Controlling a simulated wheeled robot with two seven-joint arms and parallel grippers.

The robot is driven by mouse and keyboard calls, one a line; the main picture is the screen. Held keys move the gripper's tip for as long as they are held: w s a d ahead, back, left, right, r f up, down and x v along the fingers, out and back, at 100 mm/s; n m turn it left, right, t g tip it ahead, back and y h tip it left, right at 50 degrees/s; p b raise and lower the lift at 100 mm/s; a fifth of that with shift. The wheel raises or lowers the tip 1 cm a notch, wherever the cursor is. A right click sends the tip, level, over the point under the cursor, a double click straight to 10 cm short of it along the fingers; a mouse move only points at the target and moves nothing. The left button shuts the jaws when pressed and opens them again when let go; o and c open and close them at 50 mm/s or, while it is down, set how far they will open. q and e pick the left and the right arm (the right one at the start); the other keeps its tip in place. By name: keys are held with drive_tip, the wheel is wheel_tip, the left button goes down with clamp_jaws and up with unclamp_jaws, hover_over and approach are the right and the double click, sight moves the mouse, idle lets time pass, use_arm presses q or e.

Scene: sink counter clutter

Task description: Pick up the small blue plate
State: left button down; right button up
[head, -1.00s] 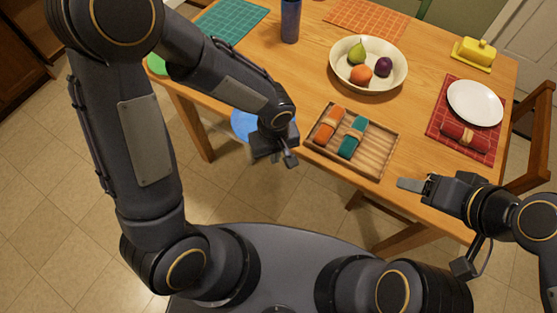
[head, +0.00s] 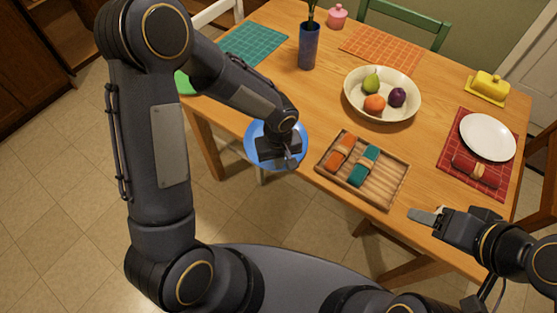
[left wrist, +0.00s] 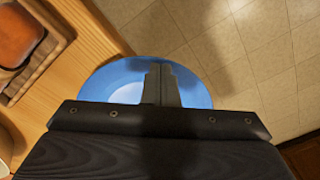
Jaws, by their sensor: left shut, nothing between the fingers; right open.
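The small blue plate (head: 255,150) lies at the near left edge of the table, and part of it appears to stick out past the edge over the floor. My left gripper (head: 291,161) is over the plate, shut and empty, and hides its middle in the head view. In the left wrist view, the shut fingers (left wrist: 162,72) point across the plate (left wrist: 118,78), whose near part is hidden behind the gripper body. I cannot tell whether the fingers touch it.
A wooden tray (head: 377,194) with an orange and a teal rolled napkin lies just right of the left gripper. Behind are a fruit bowl (head: 412,108) and a blue vase (head: 308,48). A white plate (head: 487,137) rests on a red mat. Bare tabletop (head: 265,95) lies behind the blue plate.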

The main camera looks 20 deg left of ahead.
use_arm(q)
drive_tip(key=shift+s+d+b, duration=0.3)
drive_tip(key=shift+s, duration=0.25)
drive_tip(key=shift+s+d+b, duration=0.25)
drive_tip(key=shift+s+d, duration=0.05)
drive_tip(key=shift+s, duration=0.25)
drive_tip(key=shift+r+p, duration=0.3)
drive_tip(key=shift+r, duration=0.35)
